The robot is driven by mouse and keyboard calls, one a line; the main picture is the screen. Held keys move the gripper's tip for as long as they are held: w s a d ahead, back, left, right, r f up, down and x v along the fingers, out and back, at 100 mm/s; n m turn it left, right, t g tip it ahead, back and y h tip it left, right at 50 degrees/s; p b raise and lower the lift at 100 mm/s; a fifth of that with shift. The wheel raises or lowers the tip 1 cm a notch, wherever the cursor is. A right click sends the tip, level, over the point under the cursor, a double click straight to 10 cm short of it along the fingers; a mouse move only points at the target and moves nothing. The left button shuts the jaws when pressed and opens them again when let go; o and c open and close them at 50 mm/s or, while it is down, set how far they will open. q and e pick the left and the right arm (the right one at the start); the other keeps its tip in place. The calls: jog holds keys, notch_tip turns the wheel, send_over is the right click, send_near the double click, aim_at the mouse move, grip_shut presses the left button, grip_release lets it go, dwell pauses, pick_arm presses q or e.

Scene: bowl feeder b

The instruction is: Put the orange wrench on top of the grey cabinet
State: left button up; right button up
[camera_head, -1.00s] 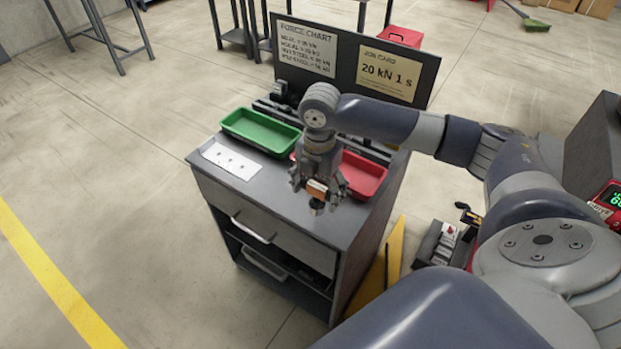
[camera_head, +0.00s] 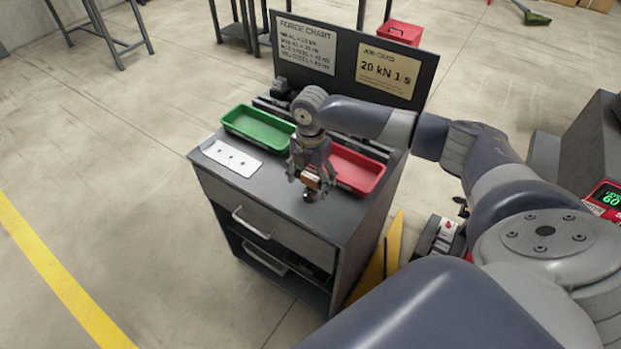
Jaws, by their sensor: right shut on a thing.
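The grey cabinet (camera_head: 265,192) stands in the middle of the view, with a dark flat top, a drawer and an open shelf below. My right gripper (camera_head: 311,184) points down over the front right part of the cabinet top. It is shut on a small orange thing with a dark end, which looks like the orange wrench (camera_head: 312,181). Most of the wrench is hidden by the fingers. I cannot tell whether its lower end touches the top. My left gripper is not in view.
A green tray (camera_head: 229,122) and a red tray (camera_head: 375,178) sit at the back of the top. A white plate with holes (camera_head: 231,158) lies at the left. A dark board (camera_head: 345,65) with two cards rises behind. The front middle of the top is bare.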

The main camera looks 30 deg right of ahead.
jog(key=o, duration=1.4)
jog(key=shift+f, duration=0.1)
notch_tip(320, 180, up, 12)
jog(key=b, duration=0.2)
jog(key=shift+r, duration=0.2)
